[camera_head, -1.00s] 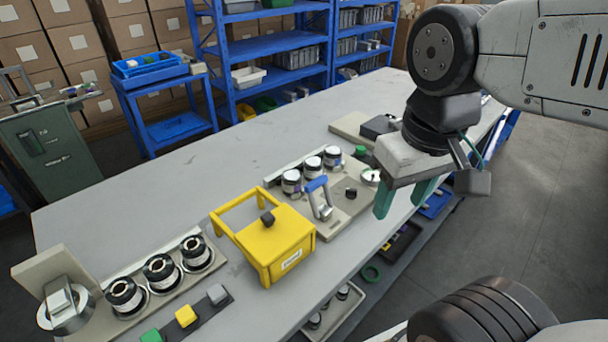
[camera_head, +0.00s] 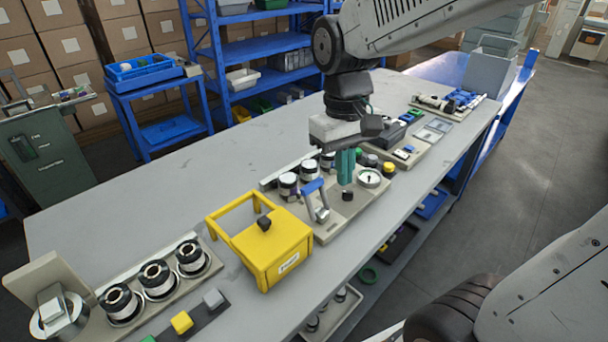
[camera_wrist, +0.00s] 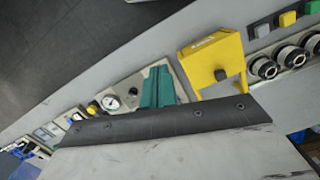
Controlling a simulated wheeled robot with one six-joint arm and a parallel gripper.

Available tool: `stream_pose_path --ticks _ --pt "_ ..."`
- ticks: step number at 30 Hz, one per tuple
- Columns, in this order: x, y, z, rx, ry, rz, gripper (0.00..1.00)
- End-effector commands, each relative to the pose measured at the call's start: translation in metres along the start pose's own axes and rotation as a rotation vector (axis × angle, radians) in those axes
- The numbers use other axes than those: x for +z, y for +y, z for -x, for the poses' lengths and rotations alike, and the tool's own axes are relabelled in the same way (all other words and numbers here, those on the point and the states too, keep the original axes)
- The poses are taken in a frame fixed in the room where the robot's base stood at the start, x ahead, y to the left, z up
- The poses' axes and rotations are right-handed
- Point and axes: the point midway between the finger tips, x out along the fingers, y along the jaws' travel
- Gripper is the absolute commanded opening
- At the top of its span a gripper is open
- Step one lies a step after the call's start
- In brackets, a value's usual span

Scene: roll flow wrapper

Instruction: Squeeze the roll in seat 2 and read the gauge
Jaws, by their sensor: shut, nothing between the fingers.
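Three dark-and-white rolls (camera_head: 309,173) stand in a row on the middle fixture, the rightmost partly hidden behind my gripper. Three more black rolls with white bands (camera_head: 156,281) sit in round seats on a plate at the left. I cannot read any seat numbers. A round white-faced gauge (camera_head: 369,178) is on the middle fixture's right; it also shows in the wrist view (camera_wrist: 111,103), its reading too small. My gripper (camera_head: 346,168) points down over that fixture, between the rolls and gauge, near a black knob (camera_head: 347,195). Its green fingers are together and empty.
A yellow frame (camera_head: 275,245) stands between the two roll groups. A blue-handled lever (camera_head: 315,200) rises left of my fingers. Green and yellow buttons (camera_head: 388,168) lie right of the gripper. The bench (camera_head: 140,205) is clear behind the fixtures.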

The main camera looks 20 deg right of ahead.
Motion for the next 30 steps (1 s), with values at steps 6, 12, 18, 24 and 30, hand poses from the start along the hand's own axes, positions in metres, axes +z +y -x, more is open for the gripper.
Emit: stream_pose_path --ticks 6,12,18,24,30 --pt "-0.072 -0.003 -0.016 0.002 -0.037 0.079 0.00" --pt "-0.135 -0.006 -0.033 0.006 -0.033 0.158 0.00" --pt "-0.186 -0.007 -0.034 0.014 0.022 0.233 0.00" --pt "-0.198 -0.006 -0.023 0.024 0.071 0.287 0.00" --pt "-0.198 -0.005 -0.023 0.023 0.070 0.286 0.00"
